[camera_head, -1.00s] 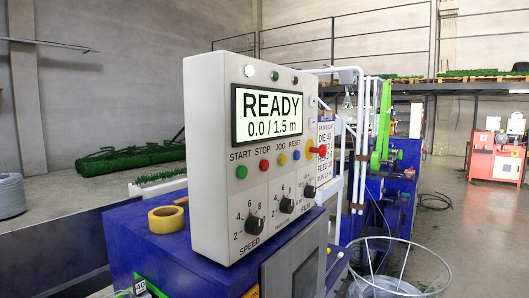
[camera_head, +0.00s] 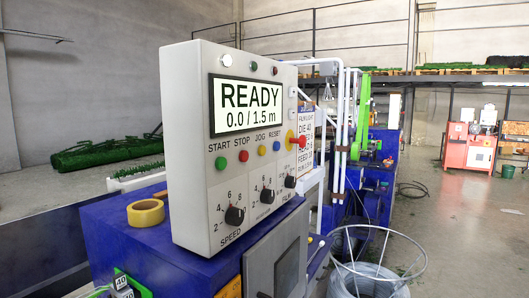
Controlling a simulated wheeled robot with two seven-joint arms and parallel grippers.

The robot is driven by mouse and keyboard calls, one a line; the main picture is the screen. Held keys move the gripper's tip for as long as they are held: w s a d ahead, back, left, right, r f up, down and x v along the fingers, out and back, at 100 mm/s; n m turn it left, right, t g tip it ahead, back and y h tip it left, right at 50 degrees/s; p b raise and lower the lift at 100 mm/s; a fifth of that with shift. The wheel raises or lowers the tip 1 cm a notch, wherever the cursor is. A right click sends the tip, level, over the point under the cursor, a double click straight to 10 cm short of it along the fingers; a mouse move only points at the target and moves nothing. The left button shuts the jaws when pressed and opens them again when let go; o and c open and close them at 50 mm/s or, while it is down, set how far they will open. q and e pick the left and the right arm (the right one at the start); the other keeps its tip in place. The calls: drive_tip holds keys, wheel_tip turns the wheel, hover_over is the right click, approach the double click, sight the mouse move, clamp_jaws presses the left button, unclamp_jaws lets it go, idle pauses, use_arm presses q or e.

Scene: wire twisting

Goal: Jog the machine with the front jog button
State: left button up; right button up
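The white control box (camera_head: 187,140) stands on a blue machine cabinet (camera_head: 110,235) left of centre. Its display (camera_head: 244,104) reads READY and 0.0 / 1.5 m. A red knob (camera_head: 301,142) sticks out at the box's right side. Three black dials, including the SPEED dial (camera_head: 235,216), are lower on the face. Neither of my grippers is in view.
A yellow tape roll (camera_head: 146,213) lies on the cabinet top left of the box. A white wire reel frame (camera_head: 377,252) stands at the lower right. Green machinery (camera_head: 362,118) is behind. Open floor (camera_head: 465,240) lies to the right.

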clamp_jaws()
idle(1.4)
